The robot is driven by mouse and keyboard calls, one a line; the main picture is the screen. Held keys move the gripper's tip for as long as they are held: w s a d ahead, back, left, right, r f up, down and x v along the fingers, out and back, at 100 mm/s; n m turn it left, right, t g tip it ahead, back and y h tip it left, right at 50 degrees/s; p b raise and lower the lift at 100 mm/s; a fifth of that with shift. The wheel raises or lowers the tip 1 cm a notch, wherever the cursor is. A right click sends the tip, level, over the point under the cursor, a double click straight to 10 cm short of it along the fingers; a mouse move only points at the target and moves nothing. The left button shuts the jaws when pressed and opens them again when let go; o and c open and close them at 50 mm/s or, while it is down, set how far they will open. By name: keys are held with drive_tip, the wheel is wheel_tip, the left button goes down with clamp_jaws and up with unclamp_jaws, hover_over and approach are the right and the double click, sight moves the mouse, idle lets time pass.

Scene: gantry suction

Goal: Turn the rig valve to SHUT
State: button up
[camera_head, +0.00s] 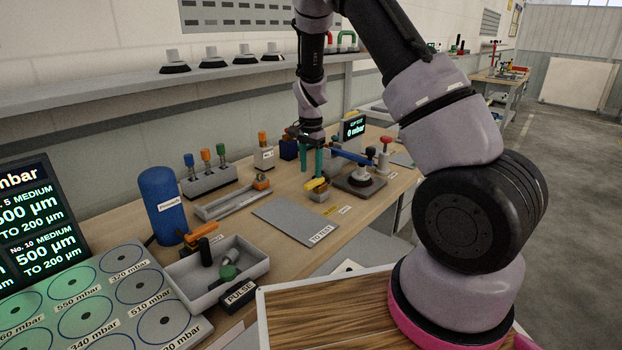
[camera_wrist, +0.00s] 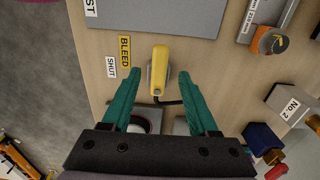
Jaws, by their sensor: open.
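The rig valve's yellow handle (camera_head: 316,184) sits on a small grey block (camera_head: 318,197) on the bench. In the wrist view the yellow handle (camera_wrist: 159,66) points up the picture, towards a grey mat. A yellow BLEED label (camera_wrist: 125,52) and a white SHUT label (camera_wrist: 111,67) lie to its left; the handle is not turned towards SHUT. My gripper (camera_head: 311,166) points down just above the handle. In the wrist view my gripper (camera_wrist: 158,75) is open, its teal fingers on either side of the handle with gaps on both sides. I cannot tell the exact height left.
The grey TO TEST mat (camera_head: 297,220) lies in front. A blue lever on a dark base (camera_head: 360,184) stands close on the right, with a pressure display (camera_head: 354,126) behind. A grey tray (camera_head: 216,273) and blue cylinder (camera_head: 161,204) stand left.

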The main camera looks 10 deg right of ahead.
sight(311, 181)
drive_tip(key=shift+f, duration=2.05)
clamp_jaws()
